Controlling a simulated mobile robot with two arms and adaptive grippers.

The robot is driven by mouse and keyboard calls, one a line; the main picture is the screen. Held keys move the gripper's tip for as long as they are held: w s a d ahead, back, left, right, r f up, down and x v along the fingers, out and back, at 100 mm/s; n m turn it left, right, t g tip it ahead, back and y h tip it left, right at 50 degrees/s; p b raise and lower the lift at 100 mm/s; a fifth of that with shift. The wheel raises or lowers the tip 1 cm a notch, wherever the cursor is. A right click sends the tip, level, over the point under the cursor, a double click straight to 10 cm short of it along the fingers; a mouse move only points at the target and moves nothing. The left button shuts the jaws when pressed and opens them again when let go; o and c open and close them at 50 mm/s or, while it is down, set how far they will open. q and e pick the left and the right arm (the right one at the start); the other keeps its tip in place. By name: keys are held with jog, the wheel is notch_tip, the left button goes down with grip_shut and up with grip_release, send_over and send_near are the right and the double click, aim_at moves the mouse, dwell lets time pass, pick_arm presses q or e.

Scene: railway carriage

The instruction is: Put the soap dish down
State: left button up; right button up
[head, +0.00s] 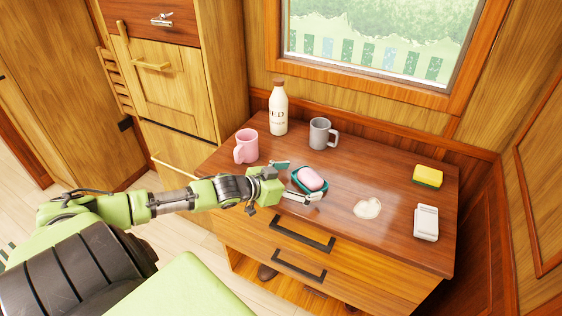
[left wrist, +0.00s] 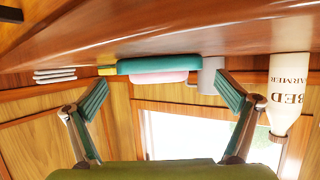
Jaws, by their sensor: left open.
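The teal soap dish (head: 325,184) with a pink soap bar (head: 311,178) in it sits upright on the wooden cabinet top, near its front edge. My left gripper (head: 289,181) is open just to the left of the dish, its fingers apart and pointing toward it. The left wrist view is upside down; there the dish (left wrist: 190,65) and soap (left wrist: 158,77) appear between and beyond the two spread fingers (left wrist: 162,105). I see no finger clearly touching the dish. My right gripper is not in view.
A pink mug (head: 246,147), a bottle (head: 278,108) and a grey mug (head: 321,134) stand behind the dish. A pale spill-like patch (head: 368,208), a yellow sponge (head: 428,176) and a white item (head: 426,222) lie to the right. Bare wood (head: 375,165) lies between.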

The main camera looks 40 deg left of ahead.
pick_arm(q)
jog(key=v, duration=0.7)
jog(key=shift+s+a, duration=0.1)
jog(key=shift+s, duration=0.3)
jog(key=shift+s+a+r, duration=0.15)
jog(key=shift+s+r, duration=0.3)
jog(key=shift+s, duration=0.05)
grip_shut()
jog(key=shift+f, duration=0.1)
dwell(1.2)
